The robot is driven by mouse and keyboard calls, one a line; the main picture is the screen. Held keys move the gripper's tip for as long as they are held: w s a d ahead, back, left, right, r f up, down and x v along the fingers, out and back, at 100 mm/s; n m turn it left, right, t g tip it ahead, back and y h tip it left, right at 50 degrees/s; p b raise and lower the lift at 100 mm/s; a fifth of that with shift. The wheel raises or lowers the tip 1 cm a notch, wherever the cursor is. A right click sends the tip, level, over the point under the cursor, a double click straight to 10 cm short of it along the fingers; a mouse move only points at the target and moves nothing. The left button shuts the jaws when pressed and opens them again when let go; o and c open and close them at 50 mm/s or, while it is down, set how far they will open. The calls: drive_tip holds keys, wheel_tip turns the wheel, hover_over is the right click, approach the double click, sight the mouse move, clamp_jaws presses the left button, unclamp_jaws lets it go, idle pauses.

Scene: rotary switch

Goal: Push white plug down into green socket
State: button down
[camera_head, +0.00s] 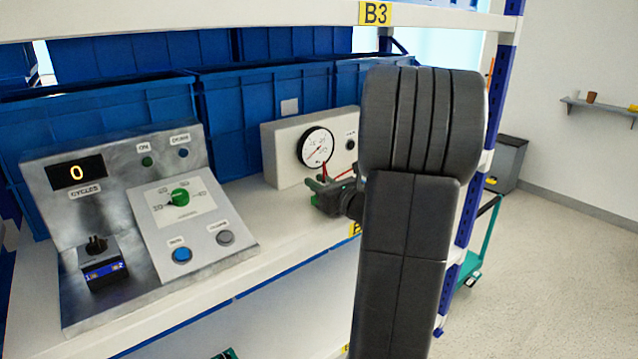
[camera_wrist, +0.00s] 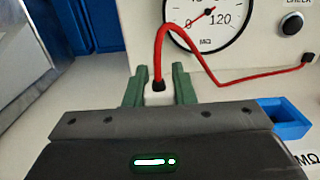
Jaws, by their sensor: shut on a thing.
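My gripper (camera_head: 318,184) reaches left toward the front of the gauge box, low above the shelf. In the wrist view its two green fingers (camera_wrist: 158,80) are shut on the white plug (camera_wrist: 157,97), one on each side. A red cable (camera_wrist: 196,33) rises from the black top of the plug, loops over and runs to the box's right side. The plug's lower end is hidden behind my gripper body. I cannot make out a green socket in either view, so I cannot tell how the plug sits relative to it.
The white gauge box (camera_head: 285,150) stands behind my gripper. A blue open holder (camera_wrist: 284,118) lies right of my gripper. A metal panel with a dial (camera_head: 180,196) stands left on the shelf. Blue bins (camera_head: 262,110) line the back. Bare shelf (camera_head: 262,205) lies between panel and gripper.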

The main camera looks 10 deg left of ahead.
drive_tip(key=shift+f, duration=0.3)
drive_tip(key=c, duration=1.1)
unclamp_jaws()
drive_tip(key=shift+r, duration=0.1)
drive_tip(key=b+v, duration=0.1)
drive_tip(key=v, duration=1.3)
drive_tip(key=shift+a, duration=0.1)
drive_tip(key=shift+w+a, duration=0.1)
drive_tip(key=x, duration=1.3)
drive_tip(key=shift+w+a+p, duration=0.15)
drive_tip(key=shift+a+p, duration=0.1)
drive_tip(key=shift+p, duration=0.15)
drive_tip(key=shift+w+r, duration=0.1)
drive_tip(key=shift+r, duration=0.15)
drive_tip(key=shift+r+p, duration=0.1)
drive_tip(key=shift+p, duration=0.2)
